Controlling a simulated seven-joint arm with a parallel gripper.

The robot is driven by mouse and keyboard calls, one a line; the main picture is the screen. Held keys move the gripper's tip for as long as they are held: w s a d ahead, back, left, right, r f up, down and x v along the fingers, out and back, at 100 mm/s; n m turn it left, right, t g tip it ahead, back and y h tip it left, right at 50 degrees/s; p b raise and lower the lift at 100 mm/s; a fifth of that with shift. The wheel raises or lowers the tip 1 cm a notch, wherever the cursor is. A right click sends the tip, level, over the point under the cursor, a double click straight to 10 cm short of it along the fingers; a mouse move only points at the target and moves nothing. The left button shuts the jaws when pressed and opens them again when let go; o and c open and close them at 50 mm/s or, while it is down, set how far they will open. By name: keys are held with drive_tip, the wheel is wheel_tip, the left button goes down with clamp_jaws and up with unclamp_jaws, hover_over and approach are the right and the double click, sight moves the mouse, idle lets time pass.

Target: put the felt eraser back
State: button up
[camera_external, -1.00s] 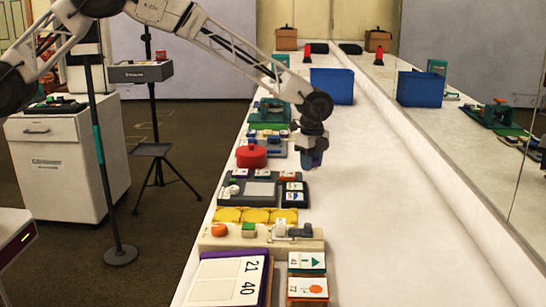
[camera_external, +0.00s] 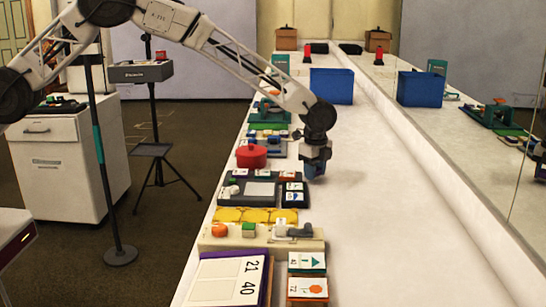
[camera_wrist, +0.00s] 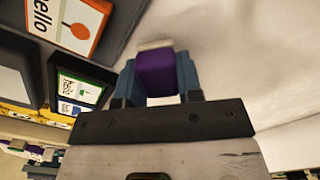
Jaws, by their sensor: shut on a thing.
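My gripper (camera_wrist: 158,78) is shut on a purple block with a pale edge (camera_wrist: 157,74), which looks like the felt eraser. The blue fingers are on both sides of it. In the external view my gripper (camera_external: 315,166) is low over the white counter, just right of a dark grey tray (camera_external: 234,201); the block is hidden there. The tray holds a pale panel (camera_external: 260,189) and picture cards (camera_external: 292,191). In the wrist view the tray (camera_wrist: 38,72) is at left, with a "hello" card (camera_wrist: 70,22). I cannot tell whether the block touches the counter.
A red round pot (camera_external: 251,157) stands behind the tray. Yellow tiles (camera_external: 255,215) and a cream board with small items (camera_external: 215,242) lie in front. A blue bin (camera_external: 332,86) stands farther back. The white counter (camera_external: 390,200) right of my gripper is clear, bounded by a mirror.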

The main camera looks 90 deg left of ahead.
drive_tip(key=shift+f, duration=0.3)
drive_tip(key=shift+f, duration=0.1)
drive_tip(key=o, duration=0.6)
drive_tip(key=shift+r, duration=6.1)
